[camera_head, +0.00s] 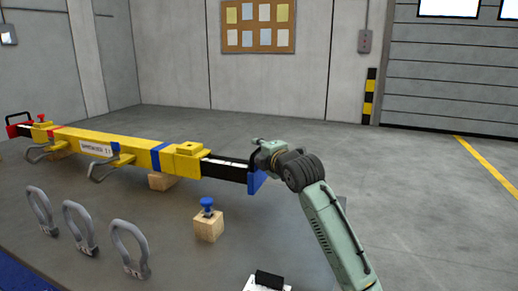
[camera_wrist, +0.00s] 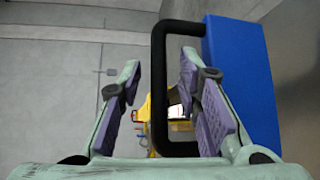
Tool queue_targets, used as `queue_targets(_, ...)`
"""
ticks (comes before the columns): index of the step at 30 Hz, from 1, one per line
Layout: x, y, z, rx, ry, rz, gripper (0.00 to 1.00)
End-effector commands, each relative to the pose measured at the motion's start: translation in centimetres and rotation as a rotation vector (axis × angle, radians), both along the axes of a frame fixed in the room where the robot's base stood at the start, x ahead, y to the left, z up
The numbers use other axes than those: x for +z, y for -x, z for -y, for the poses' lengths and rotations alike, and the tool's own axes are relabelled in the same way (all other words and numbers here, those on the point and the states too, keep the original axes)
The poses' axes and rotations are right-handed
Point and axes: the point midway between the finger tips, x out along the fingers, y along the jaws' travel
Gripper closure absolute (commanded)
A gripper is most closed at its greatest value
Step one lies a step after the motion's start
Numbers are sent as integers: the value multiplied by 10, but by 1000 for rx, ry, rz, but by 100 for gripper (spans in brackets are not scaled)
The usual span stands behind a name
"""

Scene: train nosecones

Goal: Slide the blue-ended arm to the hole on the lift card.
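The blue-ended arm (camera_head: 225,171) is a black bar with pale marks, reaching out of the right end of the yellow beam (camera_head: 130,146). Its blue end plate (camera_head: 257,181) carries a black handle; the plate also shows in the wrist view (camera_wrist: 242,80). My gripper (camera_head: 257,152) is at this handle. In the wrist view my gripper (camera_wrist: 160,62) is open, with the handle bar (camera_wrist: 158,100) between its purple-padded fingers and gaps beside the bar. A white card (camera_head: 262,286) lies at the table's front edge, partly under a dark object; its writing is unreadable.
A blue-topped pin (camera_head: 207,204) stands in a wooden block (camera_head: 209,226) in front of the beam. Several grey shackles (camera_head: 80,227) stand at the left front. A red end piece (camera_head: 18,128) is at the beam's far left. The floor beyond the table is clear.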

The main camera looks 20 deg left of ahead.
Motion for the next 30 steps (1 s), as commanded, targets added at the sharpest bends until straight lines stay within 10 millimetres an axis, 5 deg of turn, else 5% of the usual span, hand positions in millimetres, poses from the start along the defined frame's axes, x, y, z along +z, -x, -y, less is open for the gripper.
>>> queue_targets(8, 0, -1, -1, 0, 1, 1, 69)
queue_targets(22, 0, -1, -1, 0, -1, 1, 99)
queue_targets(30, 0, -1, -1, 0, -1, 1, 100)
